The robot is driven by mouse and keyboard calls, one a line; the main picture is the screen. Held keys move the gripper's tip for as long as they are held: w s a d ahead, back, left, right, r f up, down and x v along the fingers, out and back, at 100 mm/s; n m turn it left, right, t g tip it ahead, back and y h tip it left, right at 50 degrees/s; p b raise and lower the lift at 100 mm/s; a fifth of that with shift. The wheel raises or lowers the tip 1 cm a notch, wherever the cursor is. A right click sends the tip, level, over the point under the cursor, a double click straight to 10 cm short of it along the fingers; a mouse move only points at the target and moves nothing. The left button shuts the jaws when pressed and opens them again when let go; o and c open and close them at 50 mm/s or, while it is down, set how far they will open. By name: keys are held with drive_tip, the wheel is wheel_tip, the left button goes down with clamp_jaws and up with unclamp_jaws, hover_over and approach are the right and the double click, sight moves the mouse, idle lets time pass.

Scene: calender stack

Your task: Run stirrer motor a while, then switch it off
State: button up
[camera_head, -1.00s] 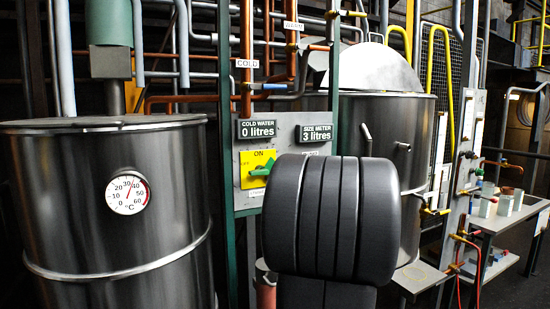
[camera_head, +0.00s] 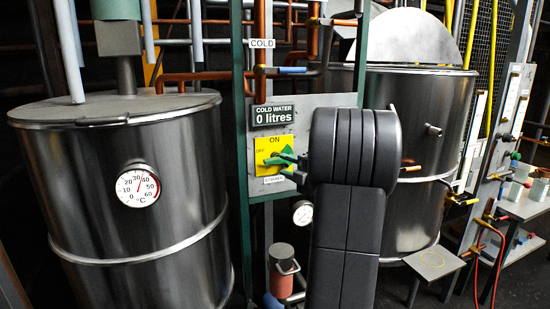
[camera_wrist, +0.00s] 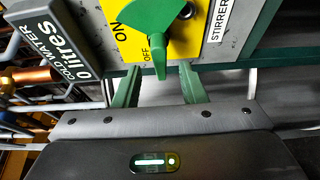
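The green stirrer switch (camera_head: 270,161) sits on a yellow plate (camera_head: 267,144) marked ON at the top and OFF at the left. In the wrist view the same switch (camera_wrist: 158,50) has its narrow handle pointing at OFF. A STIRRER label (camera_wrist: 219,20) is beside the plate. My gripper (camera_head: 295,167) is at the right of the switch, in front of the panel. In the wrist view my gripper (camera_wrist: 160,72) is open, its two green fingers apart on either side of the handle tip. I cannot tell whether either finger touches it.
A steel vat with a thermometer dial (camera_head: 138,187) stands at left, another steel vat (camera_head: 420,100) behind my arm at right. A green post (camera_head: 240,60) and copper pipes run beside the panel. The COLD WATER meter (camera_head: 274,111) reads 0 litres.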

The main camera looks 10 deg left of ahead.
sight(278, 163)
drive_tip(key=p+x, duration=0.1)
drive_tip(key=x, duration=0.5)
drive_tip(key=shift+d, duration=0.1)
clamp_jaws()
